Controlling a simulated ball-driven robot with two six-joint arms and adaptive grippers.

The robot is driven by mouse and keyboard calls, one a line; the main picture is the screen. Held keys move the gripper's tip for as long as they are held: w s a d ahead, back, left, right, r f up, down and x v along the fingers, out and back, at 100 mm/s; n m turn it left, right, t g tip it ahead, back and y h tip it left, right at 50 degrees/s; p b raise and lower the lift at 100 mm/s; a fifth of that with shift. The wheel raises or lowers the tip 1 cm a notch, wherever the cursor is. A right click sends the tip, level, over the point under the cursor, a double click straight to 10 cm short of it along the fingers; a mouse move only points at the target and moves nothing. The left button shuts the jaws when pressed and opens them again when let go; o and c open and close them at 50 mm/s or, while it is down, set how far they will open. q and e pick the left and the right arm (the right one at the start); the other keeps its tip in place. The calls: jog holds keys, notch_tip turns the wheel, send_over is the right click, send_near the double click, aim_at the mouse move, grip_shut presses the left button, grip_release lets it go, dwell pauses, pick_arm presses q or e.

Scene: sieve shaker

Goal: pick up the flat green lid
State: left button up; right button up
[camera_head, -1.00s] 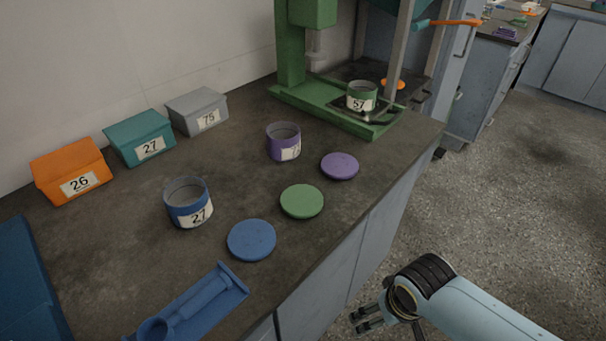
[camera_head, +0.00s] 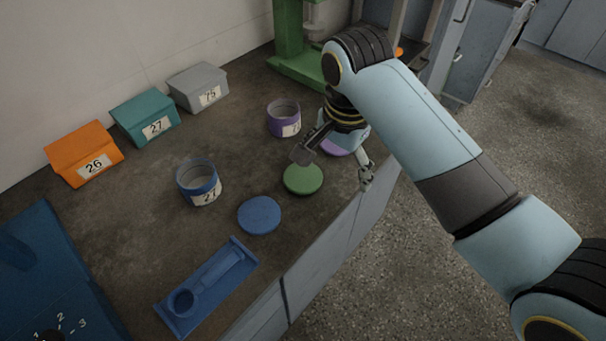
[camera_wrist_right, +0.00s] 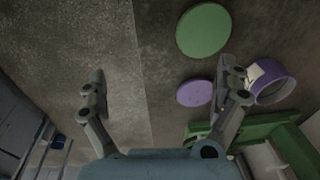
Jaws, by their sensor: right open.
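The flat green lid (camera_head: 303,179) lies on the dark counter, between the blue lid (camera_head: 259,215) and the mostly hidden purple lid (camera_head: 334,147). It also shows at the top of the right wrist view (camera_wrist_right: 203,30). My right gripper (camera_head: 335,165) is above the counter's front edge, close to the green lid, its fingers spread apart with nothing between them. In the right wrist view the open right gripper (camera_wrist_right: 165,84) has one finger over the floor side and one near the purple lid (camera_wrist_right: 195,92). My left gripper is not in view.
A purple jar (camera_head: 284,118) and a blue jar (camera_head: 199,181) stand behind the lids. A blue tray (camera_head: 209,286) lies in front. Orange (camera_head: 84,153), teal (camera_head: 146,117) and grey (camera_head: 198,87) boxes line the wall. The green shaker frame (camera_head: 290,65) stands behind my arm.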

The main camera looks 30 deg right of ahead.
jog(key=w+a+r+m+g, duration=0.1)
jog(key=w+a+r+m, duration=0.15)
jog(key=w+m, duration=0.4)
send_over(303, 176)
jog(key=shift+m, duration=0.25)
jog(key=f, duration=0.5)
jog(key=shift+w+f, duration=0.3)
jog(key=shift+f, duration=0.05)
jog(key=f, duration=0.5)
jog(key=shift+s+f, duration=0.15)
jog(key=shift+s, duration=0.15)
jog(key=c, duration=0.9)
